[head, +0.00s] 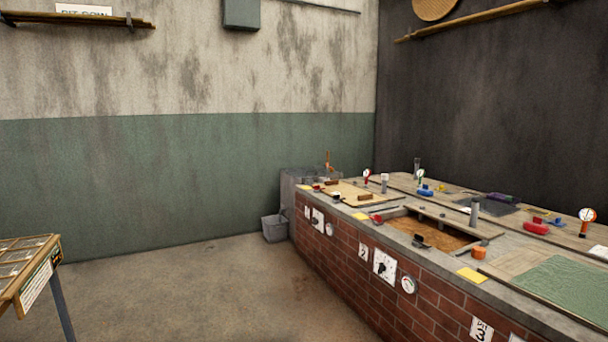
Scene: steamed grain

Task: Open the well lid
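A brick counter (350,262) with a grey top runs along the right side and has several wells set in it. In the middle, above a plate marked 2 (363,252), a sunken well (425,231) shows brown contents, with a wooden strip (450,218) along its far edge. At the far end a flat wooden panel (352,193), possibly a lid, lies over another place. At the near right, a wooden-framed panel with a green cover (565,283) lies flat. Which of these is the lid meant I cannot tell. My gripper is not in view.
Gauges (587,216), red and blue fittings and short grey pipes (474,213) stand on the counter. A wooden tray table (27,268) stands at the left. The floor between is clear.

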